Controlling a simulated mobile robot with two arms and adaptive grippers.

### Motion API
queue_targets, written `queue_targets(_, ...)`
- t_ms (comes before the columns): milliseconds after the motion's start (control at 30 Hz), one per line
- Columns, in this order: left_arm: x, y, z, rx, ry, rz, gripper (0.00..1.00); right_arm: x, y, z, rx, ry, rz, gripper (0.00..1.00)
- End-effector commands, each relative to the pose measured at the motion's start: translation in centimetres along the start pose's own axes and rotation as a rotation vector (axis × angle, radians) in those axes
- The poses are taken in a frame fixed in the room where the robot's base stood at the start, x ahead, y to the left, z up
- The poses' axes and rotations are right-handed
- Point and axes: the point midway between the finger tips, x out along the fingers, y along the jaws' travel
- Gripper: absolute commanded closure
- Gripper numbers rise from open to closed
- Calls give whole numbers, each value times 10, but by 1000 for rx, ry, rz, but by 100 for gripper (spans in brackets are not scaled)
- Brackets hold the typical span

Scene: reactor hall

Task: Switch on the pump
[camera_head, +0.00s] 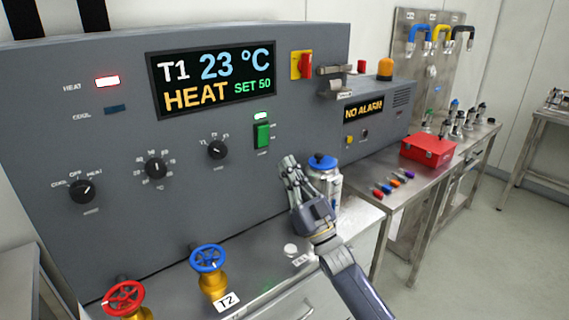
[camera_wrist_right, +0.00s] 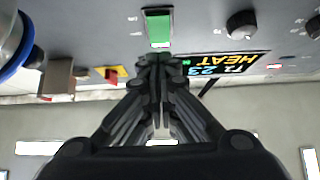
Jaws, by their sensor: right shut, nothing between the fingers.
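My right gripper (camera_head: 287,163) is shut and empty, a little below and to the right of the switch in the head view. In the right wrist view, the fingertips (camera_wrist_right: 155,58) point at the panel close to the green switch (camera_wrist_right: 158,22); I cannot tell whether they touch. My left gripper is not in view.
The display (camera_head: 213,78) reads T1 23 °C, HEAT, SET 50. Several black knobs (camera_head: 155,167) sit left of the switch. A blue-lidded vessel (camera_head: 323,183) stands just beside my right gripper. Red (camera_head: 124,299) and blue (camera_head: 208,259) valve wheels stand in front.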

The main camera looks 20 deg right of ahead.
Motion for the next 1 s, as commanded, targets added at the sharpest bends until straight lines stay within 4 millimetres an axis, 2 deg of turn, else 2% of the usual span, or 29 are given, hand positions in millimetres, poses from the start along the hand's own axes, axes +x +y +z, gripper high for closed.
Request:
queue_targets(33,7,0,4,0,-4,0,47,-12,0,5,1,-3,1,100)
queue_targets(133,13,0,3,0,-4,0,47,-30,0,9,1,-4,1,100)
queue_targets(300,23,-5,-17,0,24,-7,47,-57,0,12,0,-2,1,100)
queue_targets(400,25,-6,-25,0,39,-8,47,-66,0,13,0,-2,1,100)
queue_targets(1000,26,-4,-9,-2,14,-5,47,-72,0,13,1,-1,1,100)
